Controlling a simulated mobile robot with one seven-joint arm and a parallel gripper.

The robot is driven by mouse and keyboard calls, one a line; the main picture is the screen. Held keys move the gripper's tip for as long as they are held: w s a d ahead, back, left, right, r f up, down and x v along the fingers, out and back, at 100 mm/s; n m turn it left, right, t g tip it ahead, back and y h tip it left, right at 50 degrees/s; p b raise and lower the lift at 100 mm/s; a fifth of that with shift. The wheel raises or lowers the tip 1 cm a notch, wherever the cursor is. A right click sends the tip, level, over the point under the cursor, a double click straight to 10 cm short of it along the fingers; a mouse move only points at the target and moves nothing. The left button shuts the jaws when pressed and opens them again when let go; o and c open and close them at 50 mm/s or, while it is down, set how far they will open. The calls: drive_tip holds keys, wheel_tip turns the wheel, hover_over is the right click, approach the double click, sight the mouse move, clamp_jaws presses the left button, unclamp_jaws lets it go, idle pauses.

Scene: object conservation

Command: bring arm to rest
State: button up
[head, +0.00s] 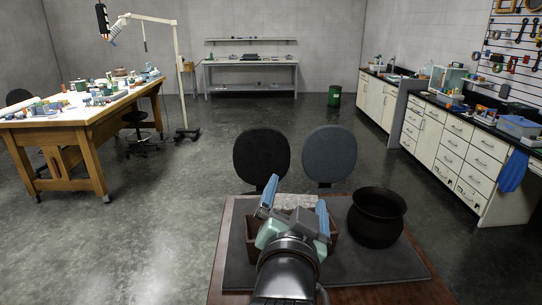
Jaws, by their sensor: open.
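My gripper (295,204) is in the lower middle of the head view, above a small wooden table (226,213) with a dark mat (358,268).
A dark round pot (377,217) stands on the mat to the right of my gripper. Two chairs, one black (261,157) and one grey (330,154), stand at the table's far edge. A workbench (85,120) is at left, cabinets (455,140) at right. The floor between is mostly clear.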

drive_tip(key=s+a+r+n+t, duration=0.1)
drive_tip(key=s+r+n+t, duration=0.1)
drive_tip(key=s+r, duration=0.3)
drive_tip(key=s+a+r+n+t+y, duration=0.1)
drive_tip(key=s+r+t, duration=0.4)
drive_tip(key=r, duration=0.9)
drive_tip(key=s+a+r+n+t+y, duration=0.1)
drive_tip(key=s+a+r+n+t, duration=0.1)
drive_tip(key=s+r, duration=0.5)
wheel_tip(320, 180, up, 3)
drive_tip(key=shift+f+n+t, duration=0.15)
drive_tip(key=shift+n+t, duration=0.55)
drive_tip(key=shift+n, duration=0.4)
drive_tip(key=shift+s, duration=0.1)
